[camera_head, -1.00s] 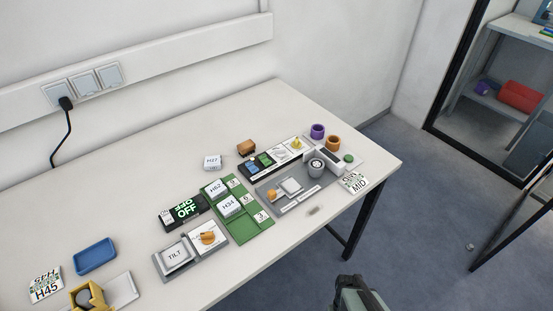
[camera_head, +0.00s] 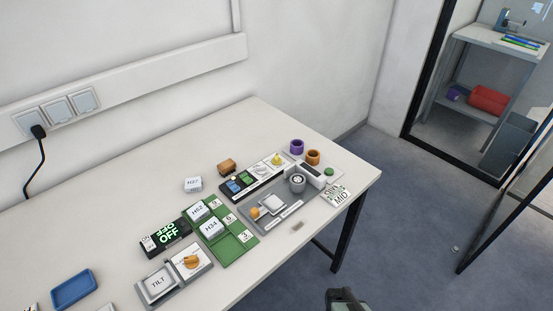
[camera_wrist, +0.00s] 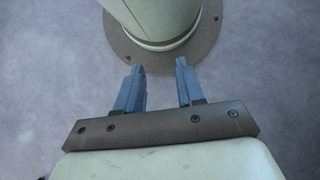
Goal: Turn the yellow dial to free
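A small yellow dial (camera_head: 277,158) sits on a white panel at the far end of a row of panels, towards the right back of the table in the head view. Its markings are too small to read. My gripper (camera_wrist: 160,66) shows in the wrist view with its two fingers apart and nothing between them. It points at my own base over the grey floor, away from the table. In the head view a dark part of my arm (camera_head: 352,299) shows at the bottom edge, off the table's front side.
An orange dial (camera_head: 191,261) is on a nearer panel beside a TILT block (camera_head: 158,283). A green tray (camera_head: 238,251) holds labelled blocks. A grey fixture (camera_head: 281,222) lies in front of the yellow dial's row. Purple (camera_head: 297,146) and orange (camera_head: 313,157) cups stand behind right.

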